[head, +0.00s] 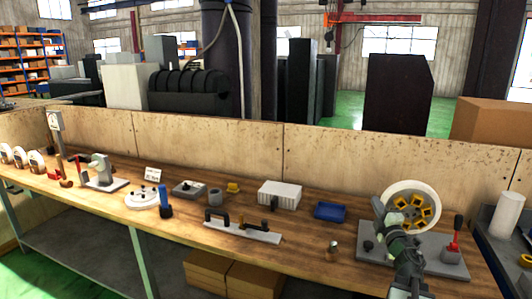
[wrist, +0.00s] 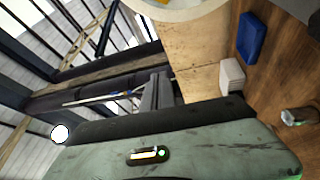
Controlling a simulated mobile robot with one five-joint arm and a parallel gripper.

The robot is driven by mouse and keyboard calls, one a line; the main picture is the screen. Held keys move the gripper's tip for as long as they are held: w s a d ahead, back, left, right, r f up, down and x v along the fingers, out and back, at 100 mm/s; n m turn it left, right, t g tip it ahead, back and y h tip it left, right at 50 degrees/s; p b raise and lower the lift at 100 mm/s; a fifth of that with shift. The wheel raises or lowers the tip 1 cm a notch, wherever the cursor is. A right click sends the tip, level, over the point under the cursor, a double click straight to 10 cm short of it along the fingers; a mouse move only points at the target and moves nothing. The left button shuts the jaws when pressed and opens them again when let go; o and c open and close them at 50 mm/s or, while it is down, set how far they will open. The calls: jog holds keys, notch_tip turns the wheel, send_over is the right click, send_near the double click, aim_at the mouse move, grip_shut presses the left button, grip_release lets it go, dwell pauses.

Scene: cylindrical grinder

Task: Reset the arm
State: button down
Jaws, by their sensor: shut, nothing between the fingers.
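My arm rises from the bottom right of the head view, in front of the grinding wheel fixture. Its end, my gripper (head: 380,207), is up beside the left side of the wheel and is small there. It is shut, and I see nothing held in it. In the wrist view a large pale green part of my own arm fills the bottom, and the fingertips do not show.
Near my arm are a white wheel with yellow blocks (head: 411,209), a red-handled part (head: 454,247), a small metal cylinder (head: 333,247), a blue tray (head: 330,211) and a white ribbed box (head: 280,194). A black-handled bar (head: 243,230) lies left on the wooden bench (head: 310,263).

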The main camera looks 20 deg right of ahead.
jog(key=w+a+m+p, duration=0.1)
jog(key=w+a, duration=0.3)
jog(key=a, duration=0.3)
jog(key=w+a+m, duration=0.2)
jog(key=w+a, duration=0.3)
jog(key=a, duration=0.1)
jog(key=w+a+f+m+g+p, duration=0.1)
jog(key=w+a+f+m+g, duration=0.15)
jog(key=a, duration=0.35)
jog(key=w+a+f+m+g, duration=0.1)
jog(key=a+f+m, duration=0.2)
jog(key=a, duration=0.3)
jog(key=s+a+f+m+g, duration=0.35)
jog(key=a+f+g, duration=0.25)
jog(key=a+f, duration=0.35)
jog(key=s+a+f+m+g+y, duration=0.1)
jog(key=s+a+f+g+y, duration=0.1)
jog(key=s+f+g, duration=0.3)
jog(key=s+a+f+m+g+y, duration=0.1)
jog(key=s+a+f+g, duration=0.4)
jog(key=s, duration=0.8)
jog(key=shift+s+a+m+y, duration=0.25)
jog(key=shift+s+m+y, duration=0.1)
jog(key=shift+y, duration=0.35)
